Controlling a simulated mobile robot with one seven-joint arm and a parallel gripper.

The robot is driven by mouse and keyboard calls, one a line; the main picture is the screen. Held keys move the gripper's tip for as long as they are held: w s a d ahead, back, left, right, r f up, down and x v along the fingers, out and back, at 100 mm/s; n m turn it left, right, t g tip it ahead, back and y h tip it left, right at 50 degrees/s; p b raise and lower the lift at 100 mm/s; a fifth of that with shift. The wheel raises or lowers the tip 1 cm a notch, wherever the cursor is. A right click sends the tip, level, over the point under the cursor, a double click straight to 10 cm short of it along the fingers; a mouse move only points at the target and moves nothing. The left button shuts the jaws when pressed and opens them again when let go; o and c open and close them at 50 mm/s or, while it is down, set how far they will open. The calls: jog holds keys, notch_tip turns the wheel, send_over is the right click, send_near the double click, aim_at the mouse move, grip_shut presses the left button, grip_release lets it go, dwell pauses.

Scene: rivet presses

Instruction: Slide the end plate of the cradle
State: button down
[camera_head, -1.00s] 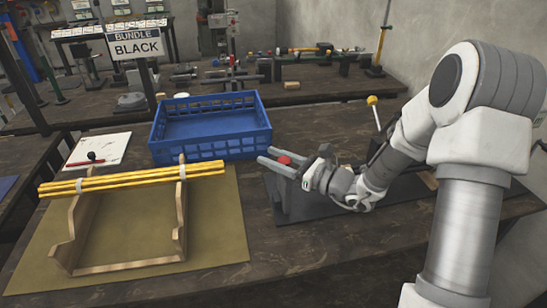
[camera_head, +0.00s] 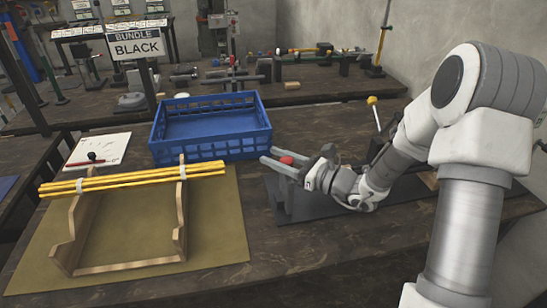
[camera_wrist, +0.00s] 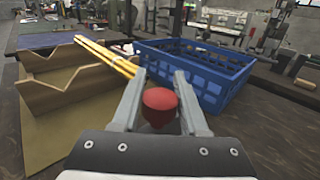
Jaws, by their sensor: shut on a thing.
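My gripper (camera_head: 276,160) is low over the right part of the bench, its fingers pointing left. It is shut on a red knob (camera_head: 287,160), which shows between the two fingers in the wrist view (camera_wrist: 160,106). The gripper hides how the knob joins the fixture. A wooden cradle (camera_head: 130,267) stands on the left with several yellow rods (camera_head: 130,180) across its top.
A blue crate (camera_head: 212,132) stands behind the fingers, close to them. The cradle stands on an olive mat (camera_head: 218,225). A white sheet (camera_head: 112,148) with a small dark tool lies at the back left. A yellow-knobbed lever (camera_head: 372,101) rises behind my arm.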

jog(key=d, duration=0.2)
jog(key=w+d+p, duration=0.1)
jog(key=d, duration=0.5)
jog(key=shift+w+d, duration=0.2)
jog(key=shift+w, duration=0.15)
jog(key=shift+c, duration=2.1)
grip_release()
jog(key=shift+a, duration=0.1)
jog(key=shift+s, duration=0.1)
jog(key=p+v, duration=0.2)
jog(key=v, duration=1.5)
jog(key=shift+s, duration=0.1)
